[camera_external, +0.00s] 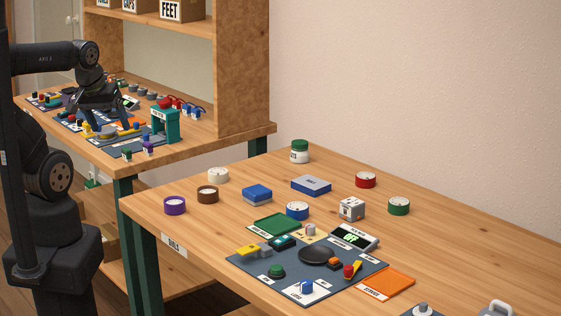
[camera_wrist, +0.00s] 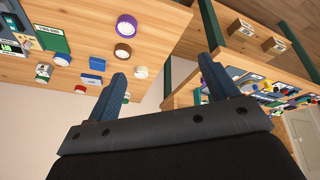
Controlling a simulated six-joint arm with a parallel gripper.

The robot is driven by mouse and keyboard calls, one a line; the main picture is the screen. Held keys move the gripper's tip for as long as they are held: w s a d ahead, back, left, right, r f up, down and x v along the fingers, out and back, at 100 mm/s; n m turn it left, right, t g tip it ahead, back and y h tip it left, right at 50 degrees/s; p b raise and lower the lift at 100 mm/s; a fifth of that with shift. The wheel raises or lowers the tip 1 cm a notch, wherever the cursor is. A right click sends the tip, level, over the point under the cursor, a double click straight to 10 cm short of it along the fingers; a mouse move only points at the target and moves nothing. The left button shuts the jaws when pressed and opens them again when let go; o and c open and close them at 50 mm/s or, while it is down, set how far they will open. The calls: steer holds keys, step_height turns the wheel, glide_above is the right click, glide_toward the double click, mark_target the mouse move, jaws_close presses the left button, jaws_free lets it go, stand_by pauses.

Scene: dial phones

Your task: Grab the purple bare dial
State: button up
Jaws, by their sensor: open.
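The purple dial (camera_external: 174,205) is a short round piece with a purple rim and a pale face. It lies flat near the left edge of the front table, left of a brown dial (camera_external: 207,194). In the wrist view the purple dial (camera_wrist: 126,26) shows at the top, beyond my left-hand finger. My gripper (camera_external: 107,124) is over the back table at the left, well away from the purple dial. In the wrist view my gripper (camera_wrist: 165,70) has its two fingers spread with nothing between them.
White (camera_external: 218,175), red (camera_external: 365,180), green (camera_external: 398,206) and blue (camera_external: 297,211) dials stand on the front table, with blue boxes and a dark mat (camera_external: 245,265) of parts. A teal stand (camera_external: 165,125) is on the cluttered back table. Bare wood surrounds the purple dial.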

steer(key=n+g+h, duration=0.4)
steer(key=n+h, duration=0.3)
steer(key=n, duration=1.3)
glide_toward(176, 203)
steer(key=d+f, duration=0.1)
steer(key=s+d+f, duration=0.1)
steer(key=f, duration=0.1)
steer(key=shift+w+d+r+x, duration=0.1)
steer(key=shift+x, duration=0.8)
steer(key=shift+w+d+r+x, duration=0.1)
steer(key=shift+w+x, duration=0.05)
steer(key=shift+x, duration=0.7)
steer(key=shift+w+d+x, duration=0.1)
steer(key=shift+x, duration=0.8)
steer(key=shift+a+r, duration=0.1)
steer(key=c, duration=1.1)
